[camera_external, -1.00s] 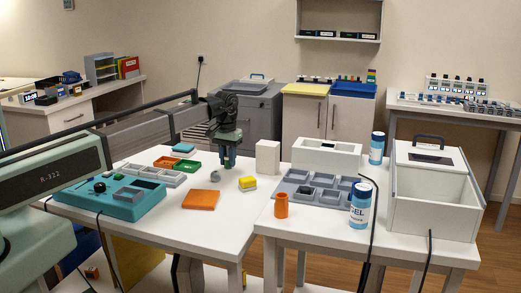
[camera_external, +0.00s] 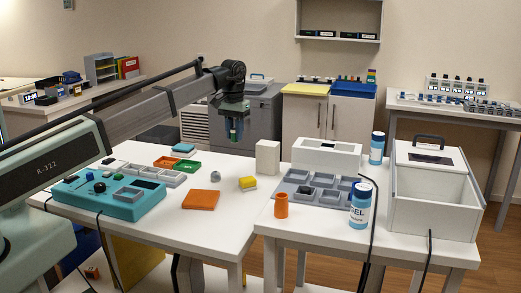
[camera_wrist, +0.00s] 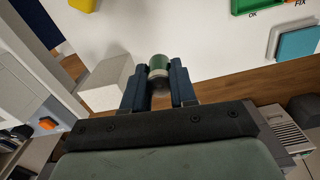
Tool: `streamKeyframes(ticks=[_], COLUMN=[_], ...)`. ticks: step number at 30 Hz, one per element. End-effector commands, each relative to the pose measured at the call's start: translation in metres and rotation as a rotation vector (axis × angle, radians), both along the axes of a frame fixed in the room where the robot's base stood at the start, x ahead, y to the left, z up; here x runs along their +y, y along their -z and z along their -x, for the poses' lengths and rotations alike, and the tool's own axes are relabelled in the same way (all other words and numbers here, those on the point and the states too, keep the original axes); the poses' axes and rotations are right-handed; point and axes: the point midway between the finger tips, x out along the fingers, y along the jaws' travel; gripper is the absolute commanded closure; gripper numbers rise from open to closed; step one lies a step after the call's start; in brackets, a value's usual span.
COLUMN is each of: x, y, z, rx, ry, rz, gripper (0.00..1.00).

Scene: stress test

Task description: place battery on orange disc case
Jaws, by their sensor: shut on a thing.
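The orange disc case (camera_external: 201,200) lies flat near the front of the left white table. Its top looks bare. My gripper (camera_external: 234,135) is raised above the back edge of that table, behind the case. In the wrist view, my gripper (camera_wrist: 159,90) is shut on the battery (camera_wrist: 159,66), a short cylinder with a green body and a pale band. The battery is clear of the table. Its lower part is hidden between the fingers. The orange disc case is not visible in the wrist view.
The teal device (camera_external: 110,195) and colored trays (camera_external: 176,163) are to the left. The table between case and ball is clear.

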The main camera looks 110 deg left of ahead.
Motion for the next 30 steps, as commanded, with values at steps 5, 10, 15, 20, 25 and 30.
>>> streamKeyframes(ticks=[5, 10, 15, 20, 25, 30], x=[-0.072, -0.141, -0.191, -0.218, -0.223, -0.223], y=[-0.013, -0.018, -0.016, -0.01, -0.008, 0.005], z=[-0.025, -0.023, -0.005, 0.012, 0.015, 0.015], rx=[0.0, 0.0, 0.0, 0.0, 0.0, 0.001], ry=[0.067, 0.109, 0.115, 0.103, 0.087, 0.077], rz=[-0.001, -0.001, -0.001, 0.0, 0.0, 0.001], gripper=[1.0, 1.0, 1.0, 1.0, 1.0, 1.0])
